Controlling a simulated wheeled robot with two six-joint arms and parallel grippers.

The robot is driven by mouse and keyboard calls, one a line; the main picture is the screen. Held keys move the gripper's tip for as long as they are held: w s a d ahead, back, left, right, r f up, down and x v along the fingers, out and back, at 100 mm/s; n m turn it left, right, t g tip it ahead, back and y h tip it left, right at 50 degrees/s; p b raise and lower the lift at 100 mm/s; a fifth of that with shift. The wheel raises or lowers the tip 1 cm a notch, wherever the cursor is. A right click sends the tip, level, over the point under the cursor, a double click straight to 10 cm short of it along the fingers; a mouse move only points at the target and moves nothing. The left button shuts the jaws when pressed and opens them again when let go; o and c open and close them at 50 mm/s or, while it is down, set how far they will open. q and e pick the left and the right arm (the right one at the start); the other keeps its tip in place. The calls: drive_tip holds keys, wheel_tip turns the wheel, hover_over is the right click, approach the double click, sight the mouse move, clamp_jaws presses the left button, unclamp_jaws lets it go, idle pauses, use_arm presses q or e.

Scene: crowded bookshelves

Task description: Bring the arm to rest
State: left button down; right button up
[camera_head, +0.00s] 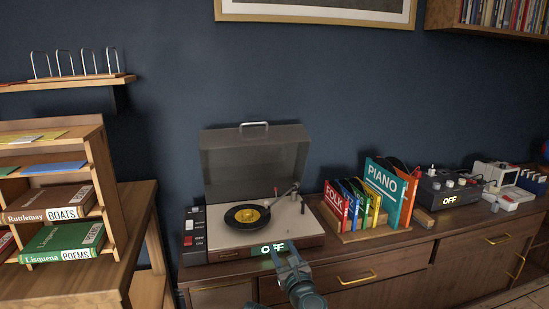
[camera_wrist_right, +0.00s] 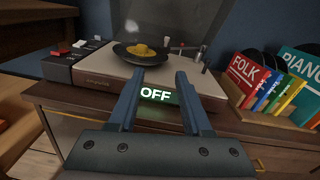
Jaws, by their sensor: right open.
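My right gripper (camera_head: 283,255) is in front of the record player (camera_head: 225,250), at the front edge of the cabinet. In the right wrist view its two fingers (camera_wrist_right: 160,85) stand apart with nothing between them. The record player has its lid up, and a black record with a yellow label (camera_head: 247,216) lies on it. A green "OFF" sign (camera_wrist_right: 157,95) shows on its front, seen between the fingers. My left gripper does not show in either view.
A rack of records (camera_head: 375,233) with "FOLK" and "PIANO" dividers stands right of the player. A black box marked "OFF" (camera_head: 450,190) is farther right. A wooden shelf with books (camera_head: 62,253) is at the left. Free floor shows at lower right.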

drive_tip(key=s+f+n+g+y, duration=0.1)
drive_tip(key=s+f+n+g, duration=0.35)
drive_tip(key=n, duration=0.65)
drive_tip(key=s+f+n+g+y, duration=0.1)
drive_tip(key=s+f+n+g, duration=0.1)
drive_tip(key=f+n+g, duration=0.55)
drive_tip(key=s+d+f+n+g+h+p, duration=0.1)
drive_tip(key=s+d+f+n+g+h, duration=0.1)
drive_tip(key=s+d+f+n+h, duration=0.4)
drive_tip(key=s+d+f+n+g+h, duration=0.1)
drive_tip(key=s+d+f+n+g, duration=0.2)
drive_tip(key=s+d+n, duration=0.35)
drive_tip(key=s+a+r+n+p, duration=0.1)
drive_tip(key=a+r+p, duration=0.2)
drive_tip(key=r+p, duration=0.5)
drive_tip(key=s+a+r+n+p, duration=0.1)
drive_tip(key=a+r+p, duration=0.1)
drive_tip(key=r+p, duration=0.6)
drive_tip(key=s+a+r+n+h+p, duration=0.1)
drive_tip(key=s+a+r+n+p, duration=0.1)
drive_tip(key=r+p, duration=0.5)
drive_tip(key=shift+a+r+g+p, duration=0.3)
drive_tip(key=shift+a+r+p, duration=0.15)
drive_tip(key=shift+a, duration=0.35)
